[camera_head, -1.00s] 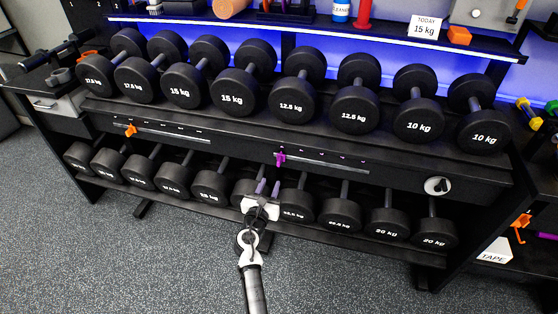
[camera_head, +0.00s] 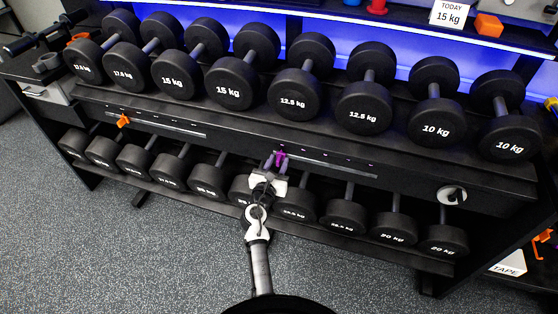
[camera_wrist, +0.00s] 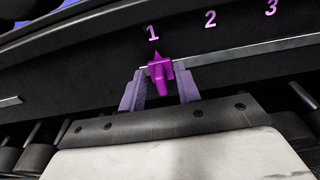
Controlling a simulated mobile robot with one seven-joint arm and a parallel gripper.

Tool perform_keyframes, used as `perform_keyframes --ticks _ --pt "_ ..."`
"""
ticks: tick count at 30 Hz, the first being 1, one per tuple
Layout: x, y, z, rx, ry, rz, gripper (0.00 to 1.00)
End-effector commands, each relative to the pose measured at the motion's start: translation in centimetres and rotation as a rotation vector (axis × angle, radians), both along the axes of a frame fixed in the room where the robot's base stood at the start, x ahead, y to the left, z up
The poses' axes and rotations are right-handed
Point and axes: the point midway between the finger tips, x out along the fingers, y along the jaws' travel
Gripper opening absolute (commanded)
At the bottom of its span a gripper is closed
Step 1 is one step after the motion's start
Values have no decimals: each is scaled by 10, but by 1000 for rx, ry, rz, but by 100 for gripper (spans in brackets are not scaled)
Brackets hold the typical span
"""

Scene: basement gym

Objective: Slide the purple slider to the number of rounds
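The purple slider (camera_head: 281,157) sits at the left end of its rail on the rack's middle panel. In the wrist view the purple slider (camera_wrist: 160,72) points at the purple number 1 (camera_wrist: 152,33). The numbers 2 (camera_wrist: 210,19) and 3 (camera_wrist: 271,8) stand to its right along the rail. My gripper (camera_head: 275,163) is in front of the slider. In the wrist view my gripper (camera_wrist: 161,86) has its two fingers apart, one on each side of the slider, with visible gaps. No sign giving the number of rounds is readable here.
An orange slider (camera_head: 123,121) sits on a separate rail at left. Dumbbells fill the shelves above and below the panel. A card (camera_head: 450,14) reads "TODAY 15 kg".

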Motion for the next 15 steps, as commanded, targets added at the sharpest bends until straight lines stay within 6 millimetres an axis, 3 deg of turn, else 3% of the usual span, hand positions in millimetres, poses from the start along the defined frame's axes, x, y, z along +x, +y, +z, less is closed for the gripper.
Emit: perform_keyframes --ticks 5,12,15 --pt "0 0 0 0 0 0 31" --pt "0 0 0 0 0 0 0" --pt "0 0 0 0 0 0 0"
